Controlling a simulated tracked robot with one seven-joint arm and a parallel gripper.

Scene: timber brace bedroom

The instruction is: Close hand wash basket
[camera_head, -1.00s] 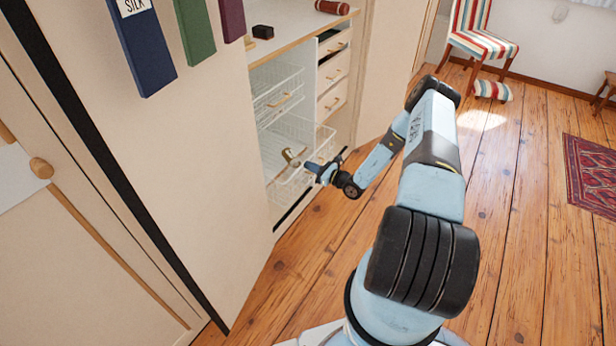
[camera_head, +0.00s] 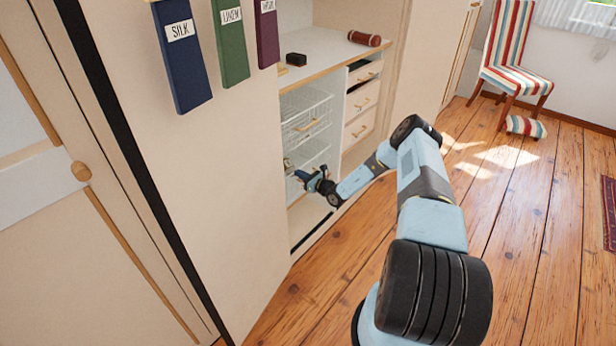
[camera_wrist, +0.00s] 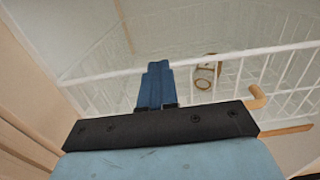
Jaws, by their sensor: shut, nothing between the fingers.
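The white wire lower basket (camera_head: 318,158) sits inside the open wardrobe, below a matching upper basket. Its front no longer stands out past the cabinet as far as I can see, though my arm and the door hide part of it. My gripper (camera_head: 300,176) is shut and empty at the lower basket's front. In the wrist view, the blue closed fingers (camera_wrist: 156,85) are at the basket's front rim (camera_wrist: 110,74); I cannot tell if they touch. A wooden handle (camera_wrist: 257,98) is right of the fingers. I cannot read a basket label.
The upper wire basket (camera_head: 305,118) and small drawers (camera_head: 360,104) are in the same cabinet. A large open door panel (camera_head: 215,190) with coloured labels stands at left, close to my gripper. A brown roll (camera_head: 364,38) lies on the counter. The wooden floor (camera_head: 500,250) at right is clear.

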